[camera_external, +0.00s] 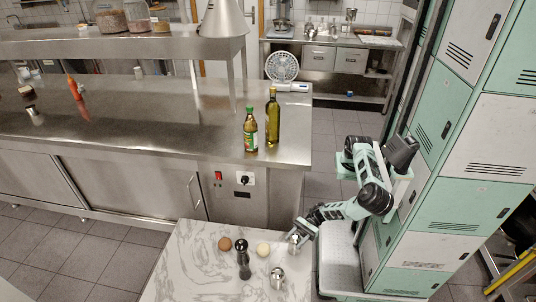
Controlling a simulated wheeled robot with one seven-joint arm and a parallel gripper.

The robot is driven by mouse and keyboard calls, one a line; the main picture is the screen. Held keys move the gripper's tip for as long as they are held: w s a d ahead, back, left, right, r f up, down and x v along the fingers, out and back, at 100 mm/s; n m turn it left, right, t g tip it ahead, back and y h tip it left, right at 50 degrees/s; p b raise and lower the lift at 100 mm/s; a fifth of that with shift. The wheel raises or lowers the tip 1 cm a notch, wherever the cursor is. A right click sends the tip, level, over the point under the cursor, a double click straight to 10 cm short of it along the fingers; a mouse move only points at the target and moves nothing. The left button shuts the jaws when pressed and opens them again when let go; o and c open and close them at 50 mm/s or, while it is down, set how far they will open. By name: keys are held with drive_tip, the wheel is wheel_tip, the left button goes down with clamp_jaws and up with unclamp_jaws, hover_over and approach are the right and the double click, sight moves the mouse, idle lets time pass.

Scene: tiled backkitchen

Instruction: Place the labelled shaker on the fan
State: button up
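A small metal shaker (277,278) stands near the front right of the marble-topped table. A second small metallic object (294,243), which looks like another shaker, is at the table's right edge by my gripper (298,234). My gripper reaches over that edge from the right. I cannot tell whether its fingers touch or enclose the object. A dark tall mill (243,260) stands left of them. No label is readable on any of these. The round-headed fan (282,66) is at the far end of the steel counter.
The marble table (200,270) also holds a brown round item (224,243) and a pale round item (263,249). A green-capped bottle (250,130) and an oil bottle (272,118) stand on the steel counter (180,125). Lockers (455,150) rise close on the right.

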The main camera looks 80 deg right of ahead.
drive_tip(key=c, duration=0.3)
